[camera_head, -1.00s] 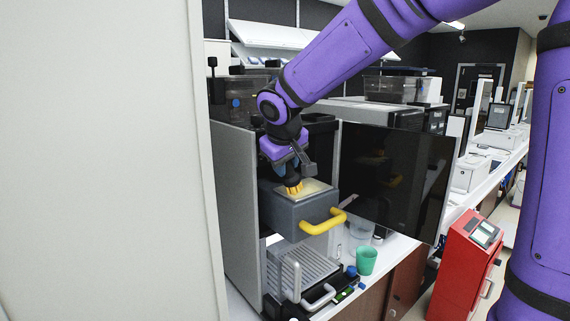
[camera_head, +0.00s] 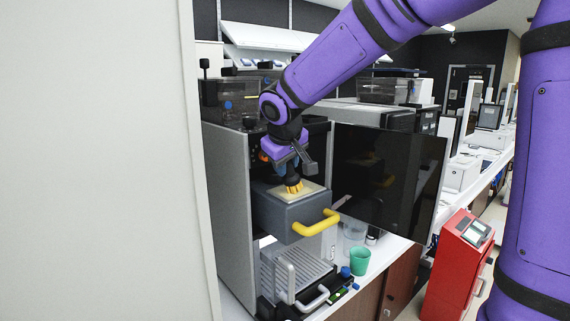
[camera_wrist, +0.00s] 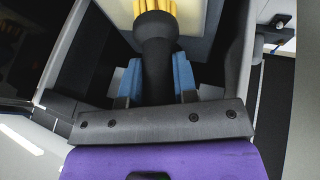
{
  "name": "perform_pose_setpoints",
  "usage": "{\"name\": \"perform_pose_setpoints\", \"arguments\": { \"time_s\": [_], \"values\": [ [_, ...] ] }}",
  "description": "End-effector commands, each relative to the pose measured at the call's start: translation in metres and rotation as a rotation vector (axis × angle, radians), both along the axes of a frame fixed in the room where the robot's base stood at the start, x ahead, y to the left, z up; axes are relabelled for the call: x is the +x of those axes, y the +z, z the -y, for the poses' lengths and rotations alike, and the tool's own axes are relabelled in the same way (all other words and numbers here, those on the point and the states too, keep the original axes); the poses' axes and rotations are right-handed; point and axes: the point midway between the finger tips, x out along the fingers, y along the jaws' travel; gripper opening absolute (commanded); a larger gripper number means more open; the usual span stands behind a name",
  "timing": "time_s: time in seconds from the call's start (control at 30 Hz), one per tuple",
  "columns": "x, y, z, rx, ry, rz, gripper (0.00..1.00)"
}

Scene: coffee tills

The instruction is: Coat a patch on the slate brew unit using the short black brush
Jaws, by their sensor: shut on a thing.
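The slate brew unit (camera_head: 277,219) is a grey box with a yellow handle (camera_head: 316,223), set in the open front of the coffee machine. A pale patch (camera_head: 311,189) covers part of its top. My gripper (camera_head: 289,168) is above the unit, shut on the short black brush. In the wrist view the black brush (camera_wrist: 158,62) stands between the blue fingertips of my gripper (camera_wrist: 156,80). Its yellow bristles (camera_head: 293,186) point down and appear to touch the pale patch; the exact contact is hard to tell. The patch also shows in the wrist view (camera_wrist: 193,40).
A dark glossy door (camera_head: 390,180) stands open to the right of the unit. A drip tray (camera_head: 306,268) and a green cup (camera_head: 360,261) are below. A red terminal (camera_head: 455,265) stands at right. A pale wall panel (camera_head: 100,160) fills the left.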

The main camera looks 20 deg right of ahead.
Motion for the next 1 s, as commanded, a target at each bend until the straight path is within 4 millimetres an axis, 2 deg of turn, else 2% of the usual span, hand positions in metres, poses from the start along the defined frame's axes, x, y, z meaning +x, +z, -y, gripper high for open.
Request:
{"name": "perform_pose_setpoints", "arguments": {
  "time_s": [0.03, 0.27, 0.7, 1.0],
  "values": [
    [-0.001, -0.005, 0.002, -0.003, -0.004, -0.011, 0.00],
    [-0.001, -0.004, 0.004, -0.002, -0.005, -0.011, 0.00],
    [0.006, -0.003, 0.024, -0.002, -0.003, -0.007, 0.00],
    [0.006, -0.003, 0.024, -0.002, -0.002, -0.006, 0.00]
  ]
}}
